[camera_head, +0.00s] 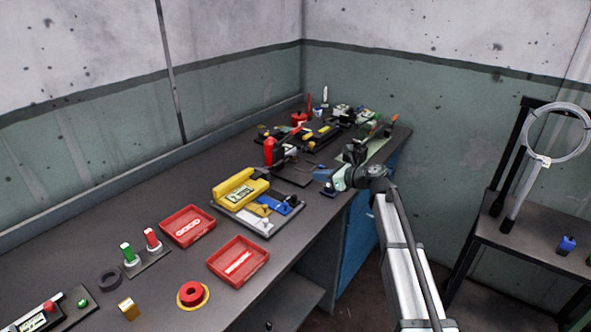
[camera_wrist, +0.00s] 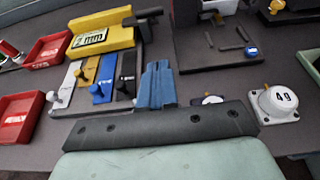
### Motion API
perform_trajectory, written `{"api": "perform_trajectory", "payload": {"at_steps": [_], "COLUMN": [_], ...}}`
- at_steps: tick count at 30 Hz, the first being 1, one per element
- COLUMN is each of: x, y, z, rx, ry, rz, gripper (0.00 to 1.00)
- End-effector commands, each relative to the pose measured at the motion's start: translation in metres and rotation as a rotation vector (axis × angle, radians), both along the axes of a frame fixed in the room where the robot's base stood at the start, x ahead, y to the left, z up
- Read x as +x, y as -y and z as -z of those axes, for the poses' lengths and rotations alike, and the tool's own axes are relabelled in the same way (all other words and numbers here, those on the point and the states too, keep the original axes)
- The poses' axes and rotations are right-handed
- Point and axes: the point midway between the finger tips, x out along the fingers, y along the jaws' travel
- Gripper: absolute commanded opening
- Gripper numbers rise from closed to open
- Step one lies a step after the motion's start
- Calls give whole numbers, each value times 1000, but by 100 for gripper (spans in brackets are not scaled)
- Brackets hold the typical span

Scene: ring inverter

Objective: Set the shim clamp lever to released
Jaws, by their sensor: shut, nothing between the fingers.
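The fixture (camera_head: 240,192) is a yellow block marked "2 mm" on a grey plate at mid-bench, and it fills the upper left of the wrist view (camera_wrist: 98,35). It carries a yellow wedge (camera_wrist: 88,70), a blue wedge (camera_wrist: 102,82), a black bar (camera_wrist: 127,72) and a silver part with a white knob (camera_wrist: 62,90). No part is labelled as the shim clamp lever, and I cannot tell its position. My gripper (camera_head: 329,189) is shut and empty at the bench's front edge, right of the fixture. Its blue fingertips (camera_wrist: 157,86) show in the wrist view, apart from the fixture.
Two red trays (camera_head: 187,226) (camera_head: 238,262) lie left of the fixture. A red stop button (camera_head: 192,293) is near the front edge. Other devices (camera_head: 322,132) crowd the far bench end.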

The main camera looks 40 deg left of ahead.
Motion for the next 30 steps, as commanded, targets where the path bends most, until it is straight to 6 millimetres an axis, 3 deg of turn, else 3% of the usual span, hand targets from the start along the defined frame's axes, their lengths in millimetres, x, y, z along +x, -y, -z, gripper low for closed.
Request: {"api": "perform_trajectory", "payload": {"at_steps": [5,20,30], "x": [1,1,0], "y": [-14,-95,-126], "z": [5,33,17], "rx": [-1,-1,-1], "ry": [-7,-5,-3], "rz": [1,-2,-1], "gripper": [0,0,0]}}
